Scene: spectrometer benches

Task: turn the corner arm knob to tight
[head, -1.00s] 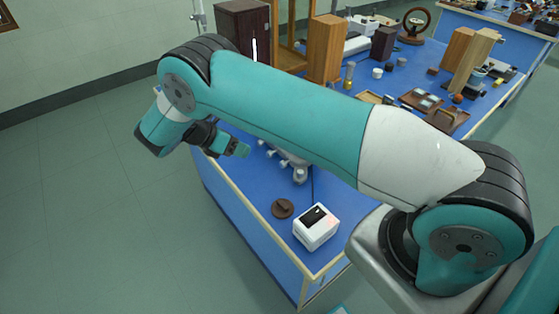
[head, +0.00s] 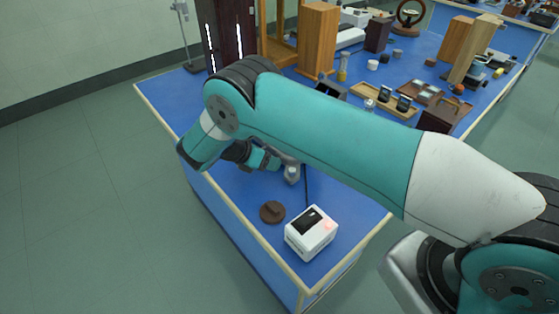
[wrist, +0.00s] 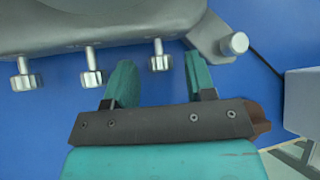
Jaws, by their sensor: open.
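The corner arm knob (wrist: 236,43) is a short metal cylinder at the end of a grey arm (wrist: 208,30) jutting from the instrument's corner in the wrist view. The grey instrument body (wrist: 75,22) carries a row of three similar knobs along its near edge. My gripper (wrist: 160,68) is open and empty, its teal fingers pointing at the instrument. The rightmost row knob (wrist: 159,56) shows between its fingertips. The corner arm knob lies to the right of the right finger, apart from it. In the head view my arm hides most of the instrument.
A white box (head: 311,233) and a round dark brown piece (head: 272,212) sit near the front of the blue bench (head: 235,210). The white box's edge also shows at the right of the wrist view. A dark cable runs behind the corner arm. Wooden blocks and trays stand farther back.

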